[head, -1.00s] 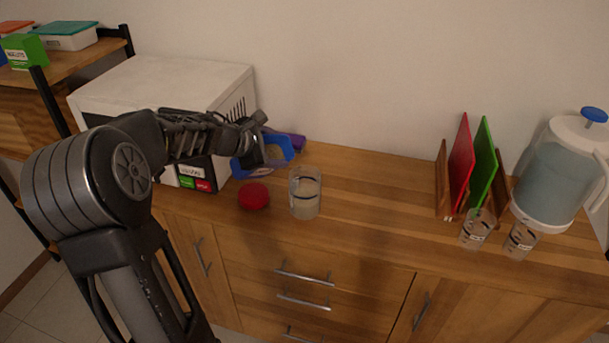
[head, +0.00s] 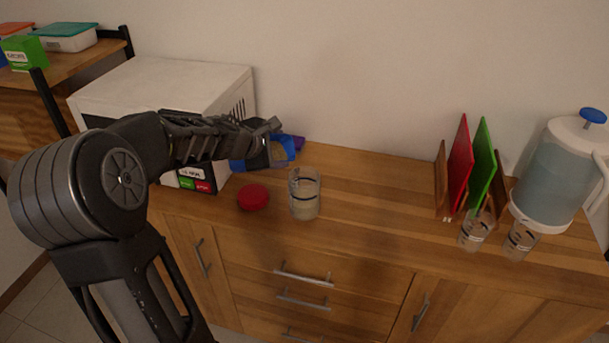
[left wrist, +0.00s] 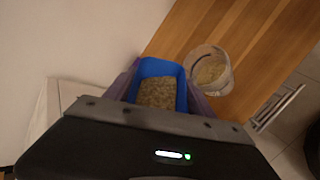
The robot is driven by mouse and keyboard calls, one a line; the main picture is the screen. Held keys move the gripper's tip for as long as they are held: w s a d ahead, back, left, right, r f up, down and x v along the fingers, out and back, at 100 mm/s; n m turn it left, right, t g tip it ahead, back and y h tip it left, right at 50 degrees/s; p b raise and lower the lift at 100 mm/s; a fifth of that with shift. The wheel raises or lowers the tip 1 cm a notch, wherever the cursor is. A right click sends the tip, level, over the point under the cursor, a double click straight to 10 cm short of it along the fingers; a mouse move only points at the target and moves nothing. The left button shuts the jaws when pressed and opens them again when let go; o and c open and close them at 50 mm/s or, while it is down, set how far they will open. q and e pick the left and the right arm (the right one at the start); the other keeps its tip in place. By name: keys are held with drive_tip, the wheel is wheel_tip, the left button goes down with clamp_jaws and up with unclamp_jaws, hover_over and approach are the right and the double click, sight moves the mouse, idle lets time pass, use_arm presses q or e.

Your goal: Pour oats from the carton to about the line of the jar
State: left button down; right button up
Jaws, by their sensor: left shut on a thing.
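My left gripper (head: 268,143) is shut on the blue carton (head: 288,148) and holds it up and to the left of the jar, in front of the white box. In the left wrist view, the carton's open top (left wrist: 158,67) shows between the purple fingers, with oats (left wrist: 157,93) inside. The gripper hides much of the carton in the head view. The clear jar (head: 305,195) stands upright on the counter with a dark line around it. Pale oats lie in its lower part, below the line; they also show inside the jar in the left wrist view (left wrist: 210,70). My right gripper is out of view.
A red lid (head: 252,197) lies left of the jar. A white appliance-like box (head: 165,85) stands behind my arm. Right of the jar the wooden counter (head: 375,190) is clear up to the cutting boards (head: 482,165), two small glasses (head: 475,232) and a pitcher (head: 560,165).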

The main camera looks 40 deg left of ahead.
sight(294, 150)
use_arm(q)
drive_tip(key=shift+d+f+m+y+b, duration=0.3)
drive_tip(key=shift+f+m+y+b, duration=0.2)
drive_tip(key=shift+y, duration=0.2)
idle(0.8)
drive_tip(key=shift+d+r+m+y, duration=0.35)
drive_tip(key=shift+d+m+y, duration=0.05)
drive_tip(key=shift+y, duration=0.2)
idle(0.8)
drive_tip(key=shift+w+d+r+m+y+p, duration=0.1)
drive_tip(key=shift+d+m+y+p, duration=0.3)
drive_tip(key=shift+d+y+p, duration=0.35)
idle(0.8)
drive_tip(key=shift+d+r+m+y+p, duration=0.1)
drive_tip(key=shift+d+m+y+p, duration=0.25)
drive_tip(key=shift+d+m, duration=0.2)
idle(3.0)
